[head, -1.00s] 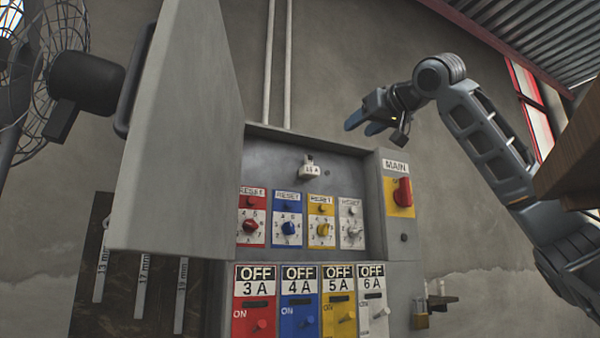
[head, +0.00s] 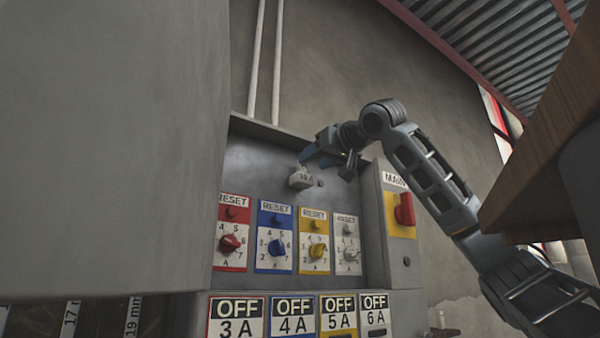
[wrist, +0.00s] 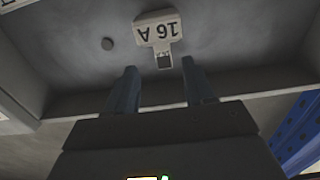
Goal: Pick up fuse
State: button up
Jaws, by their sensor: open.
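The fuse (head: 301,180) is a small pale block marked 16 A, mounted on the grey back wall of the open electrical cabinet, above the reset panels. In the wrist view the fuse (wrist: 158,32) appears upside down, just ahead of my fingers and roughly between their lines. My gripper (head: 306,158) is at the top of the fuse in the head view. In the wrist view my gripper (wrist: 160,80) has its two blue fingers apart with nothing between them. I cannot tell whether a finger touches the fuse.
The open cabinet door (head: 110,140) fills the left. Red, blue, yellow and white dial panels sit below the fuse, with OFF switches (head: 292,310) lower down. A red main switch (head: 403,208) is at the right. A wooden edge (head: 540,140) juts in at the right.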

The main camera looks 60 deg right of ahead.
aim_at(305, 173)
jog(key=shift+a+p+x, duration=0.2)
jog(key=shift+p+x, duration=0.25)
jog(key=shift+x, duration=1.8)
jog(key=shift+w, duration=0.15)
jog(key=shift+c, duration=0.5)
jog(key=shift+r, duration=0.1)
grip_shut()
